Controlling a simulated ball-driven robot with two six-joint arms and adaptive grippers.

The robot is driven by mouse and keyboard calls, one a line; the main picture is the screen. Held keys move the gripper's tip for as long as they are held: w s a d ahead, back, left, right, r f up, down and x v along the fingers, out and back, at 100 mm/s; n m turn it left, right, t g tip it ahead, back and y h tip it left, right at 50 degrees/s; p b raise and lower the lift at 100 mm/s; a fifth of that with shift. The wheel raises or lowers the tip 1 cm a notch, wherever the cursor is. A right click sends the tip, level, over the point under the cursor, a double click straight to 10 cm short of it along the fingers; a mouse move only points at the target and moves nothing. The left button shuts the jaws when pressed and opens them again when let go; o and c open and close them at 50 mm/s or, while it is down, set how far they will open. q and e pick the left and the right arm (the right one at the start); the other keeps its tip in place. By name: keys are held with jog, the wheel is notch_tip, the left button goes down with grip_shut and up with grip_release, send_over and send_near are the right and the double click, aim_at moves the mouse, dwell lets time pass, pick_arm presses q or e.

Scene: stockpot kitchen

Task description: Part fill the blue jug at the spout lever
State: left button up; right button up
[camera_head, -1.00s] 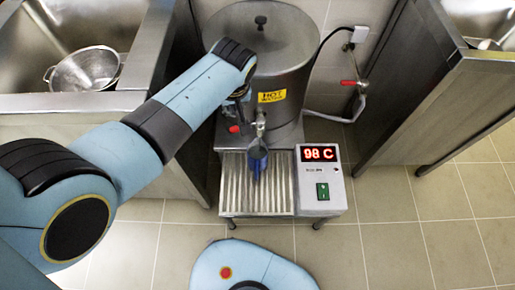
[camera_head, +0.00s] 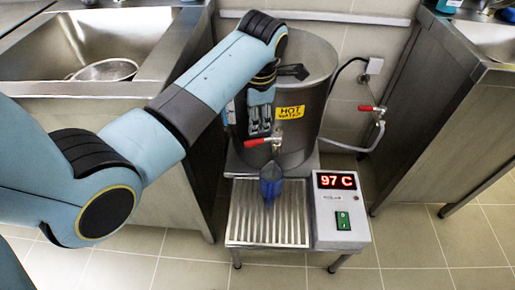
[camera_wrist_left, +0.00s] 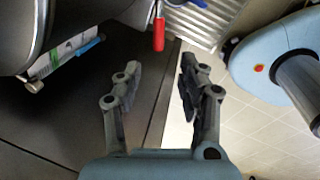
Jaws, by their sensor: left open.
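The blue jug (camera_head: 270,182) stands on the drip tray under the spout (camera_head: 276,150) of the hot water boiler (camera_head: 306,112). A sliver of the jug (camera_wrist_left: 228,47) shows at the top of the left wrist view. The red spout lever (camera_head: 257,142) points left from the tap. My left gripper (camera_head: 260,130) is just above the lever in the head view, fingers pointing down. In the left wrist view the gripper (camera_wrist_left: 161,75) is open and empty, with the red lever (camera_wrist_left: 158,34) beyond the fingertips, apart from them. The water level in the jug cannot be made out.
The ribbed drip tray (camera_head: 240,225) adjoins a control box (camera_head: 342,210) reading 97 C with a green switch. A sink with a strainer (camera_head: 108,70) is at left. A steel cabinet (camera_head: 440,120) stands right. A red-handled wall valve (camera_head: 372,108) feeds a hose.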

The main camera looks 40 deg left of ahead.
aim_at(254, 141)
pick_arm(q)
jog(key=f, duration=0.2)
jog(key=f+b, duration=0.1)
jog(key=f, duration=0.1)
jog(key=w+a+f+b, duration=0.1)
jog(key=f, duration=0.4)
jog(key=f+b, duration=0.1)
jog(key=shift+w+a+f, duration=0.25)
jog(key=shift+a, duration=0.1)
jog(key=shift+c, duration=0.8)
jog(key=c, duration=0.7)
pick_arm(e)
jog(key=w+f, duration=0.3)
jog(key=shift+a+f, duration=0.15)
